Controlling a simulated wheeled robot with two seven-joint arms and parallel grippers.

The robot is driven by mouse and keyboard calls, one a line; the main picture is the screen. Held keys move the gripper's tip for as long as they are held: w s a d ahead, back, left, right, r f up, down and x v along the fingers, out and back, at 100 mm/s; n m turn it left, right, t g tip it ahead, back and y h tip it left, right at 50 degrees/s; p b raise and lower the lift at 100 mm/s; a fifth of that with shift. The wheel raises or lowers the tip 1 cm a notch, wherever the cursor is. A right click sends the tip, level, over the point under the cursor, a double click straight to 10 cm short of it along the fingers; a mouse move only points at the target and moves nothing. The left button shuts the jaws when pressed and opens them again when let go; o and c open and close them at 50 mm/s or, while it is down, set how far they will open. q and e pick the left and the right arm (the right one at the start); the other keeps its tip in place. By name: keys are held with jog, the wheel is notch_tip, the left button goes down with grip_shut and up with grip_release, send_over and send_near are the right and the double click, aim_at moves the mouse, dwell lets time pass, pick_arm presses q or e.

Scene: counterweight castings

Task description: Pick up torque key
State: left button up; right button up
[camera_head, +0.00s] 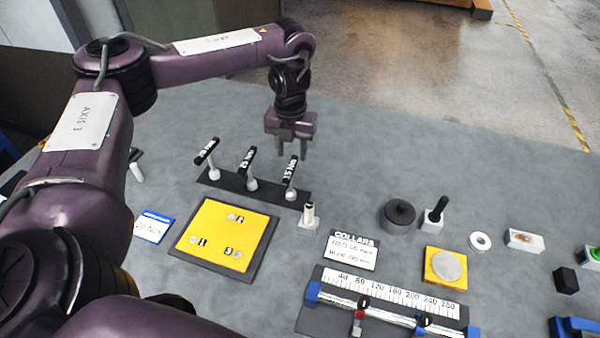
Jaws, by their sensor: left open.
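Three torque keys with black labelled T-handles stand upright in a dark rack (232,187): a left key (206,152), a middle key (248,164) and a right key (291,172). The handle labels are too small to read surely. A blue-and-white card (153,226) with a torque value in Nm lies left of the yellow plate; its number is hard to read. My left gripper (292,150) is open, pointing down, above or just behind the right key. I cannot tell whether it touches the handle. My right gripper is not in view.
A yellow plate (213,225) with marked bolts lies in front of the rack. A small post (309,214), a collars sign (352,250), a ruler rail (390,295) and a dark round weight (398,215) stand to the right. The grey table behind the rack is clear.

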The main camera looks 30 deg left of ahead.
aim_at(290, 168)
pick_arm(q)
jog(key=shift+s+f, duration=0.2)
jog(key=shift+f, duration=0.3)
jog(key=shift+s+f, duration=0.15)
jog(key=shift+f, duration=0.35)
jog(key=shift+s+f, duration=0.2)
jog(key=shift+f, duration=0.1)
jog(key=f+p, duration=0.1)
jog(key=f, duration=0.1)
jog(key=f+p, duration=0.1)
jog(key=f, duration=0.1)
jog(key=shift+s+d, duration=0.1)
jog(key=shift+s, duration=0.1)
jog(key=shift+f, duration=0.3)
jog(key=c, duration=0.9)
grip_shut()
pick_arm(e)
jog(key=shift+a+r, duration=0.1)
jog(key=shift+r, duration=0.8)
